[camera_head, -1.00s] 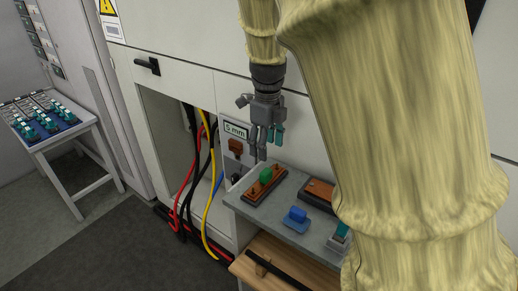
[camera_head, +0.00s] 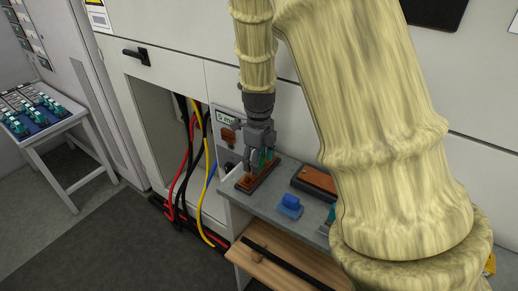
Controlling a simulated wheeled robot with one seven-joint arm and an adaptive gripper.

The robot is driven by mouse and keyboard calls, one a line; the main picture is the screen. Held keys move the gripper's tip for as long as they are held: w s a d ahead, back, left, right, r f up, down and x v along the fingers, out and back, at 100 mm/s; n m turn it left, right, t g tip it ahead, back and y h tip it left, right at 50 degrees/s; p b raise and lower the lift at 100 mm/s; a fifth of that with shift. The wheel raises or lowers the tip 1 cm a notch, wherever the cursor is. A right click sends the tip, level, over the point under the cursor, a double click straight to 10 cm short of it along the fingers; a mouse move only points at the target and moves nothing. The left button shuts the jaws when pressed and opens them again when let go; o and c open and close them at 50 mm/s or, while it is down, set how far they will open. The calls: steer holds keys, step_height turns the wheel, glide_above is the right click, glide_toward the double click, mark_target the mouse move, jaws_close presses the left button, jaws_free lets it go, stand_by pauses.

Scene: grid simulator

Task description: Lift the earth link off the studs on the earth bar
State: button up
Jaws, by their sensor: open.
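The copper-brown earth bar (camera_head: 245,186) lies on a dark base at the left end of the grey bench top. The earth link appears to be the green-handled piece on this bar; my fingers now hide most of it, and its studs cannot be made out. My gripper (camera_head: 258,166) points down right over the bar, fingers open around or just in front of the green handle. Whether the fingers touch it cannot be told.
Red, black and yellow cables (camera_head: 204,200) hang at the left. My arm hides the bench's right part.

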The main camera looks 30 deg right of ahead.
steer(key=shift+f, duration=0.55)
steer(key=shift+c, duration=0.4)
steer(key=c, duration=1.2)
steer(key=shift+r+p, duration=0.25)
steer(key=shift+p, duration=0.1)
steer(key=shift+r+p, duration=1.8)
steer(key=shift+r, duration=0.1)
steer(key=shift+r+p, duration=1.25)
steer(key=shift+p, duration=0.1)
steer(key=shift+r+p, duration=0.65)
steer(key=shift+r, duration=0.5)
